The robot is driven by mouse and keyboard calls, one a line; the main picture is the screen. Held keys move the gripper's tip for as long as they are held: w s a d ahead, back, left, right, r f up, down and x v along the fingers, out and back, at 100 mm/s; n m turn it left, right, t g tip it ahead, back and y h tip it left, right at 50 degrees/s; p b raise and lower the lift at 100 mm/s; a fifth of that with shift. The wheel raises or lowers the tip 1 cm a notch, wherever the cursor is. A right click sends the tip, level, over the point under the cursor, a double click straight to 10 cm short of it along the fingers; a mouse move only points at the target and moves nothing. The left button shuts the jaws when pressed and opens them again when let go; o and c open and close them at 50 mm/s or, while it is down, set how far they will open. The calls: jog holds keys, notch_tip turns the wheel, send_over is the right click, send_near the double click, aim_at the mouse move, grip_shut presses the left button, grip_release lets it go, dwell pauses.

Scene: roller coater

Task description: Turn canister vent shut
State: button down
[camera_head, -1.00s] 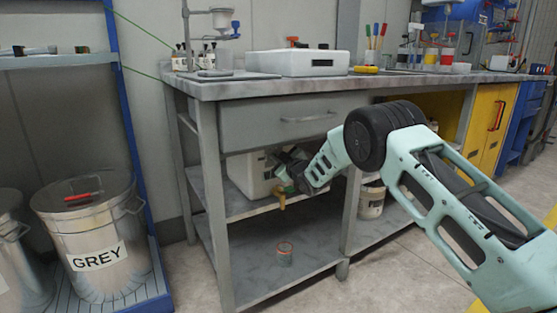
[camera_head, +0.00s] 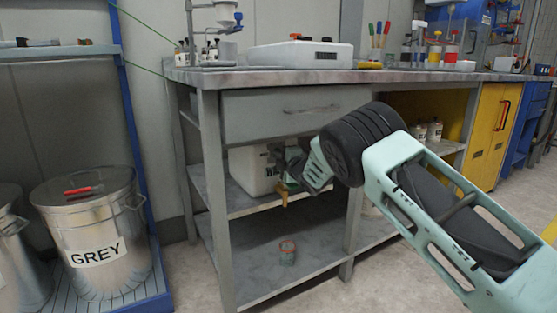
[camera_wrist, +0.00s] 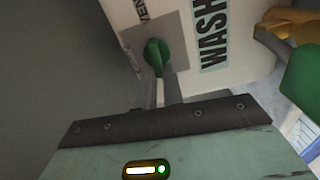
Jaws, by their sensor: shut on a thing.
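The white canister (camera_head: 245,172) stands on the bench's middle shelf, partly behind my gripper (camera_head: 283,167). In the wrist view the canister (camera_wrist: 247,52) carries a "WASH" label and a grey plate (camera_wrist: 178,38), with a partly hidden vent label beside it. The green vent knob (camera_wrist: 155,52) sits on that plate. My gripper (camera_wrist: 160,82) is shut on this knob, its two narrow fingers reaching up to it. The knob's exact turn is hard to tell from this angle.
A yellow-brown tap (camera_wrist: 285,25) with a green handle (camera_wrist: 303,78) juts out close at the right in the wrist view. The drawer (camera_head: 290,112) and bench top lie above my gripper.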

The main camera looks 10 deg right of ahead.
jog(key=shift+f+n, duration=0.15)
jog(key=shift+n, duration=0.45)
jog(key=c, duration=1.5)
grip_release()
jog(key=p+v, duration=0.4)
jog(key=v, duration=1.3)
jog(key=shift+s+p, duration=0.2)
jog(key=shift+p, duration=0.15)
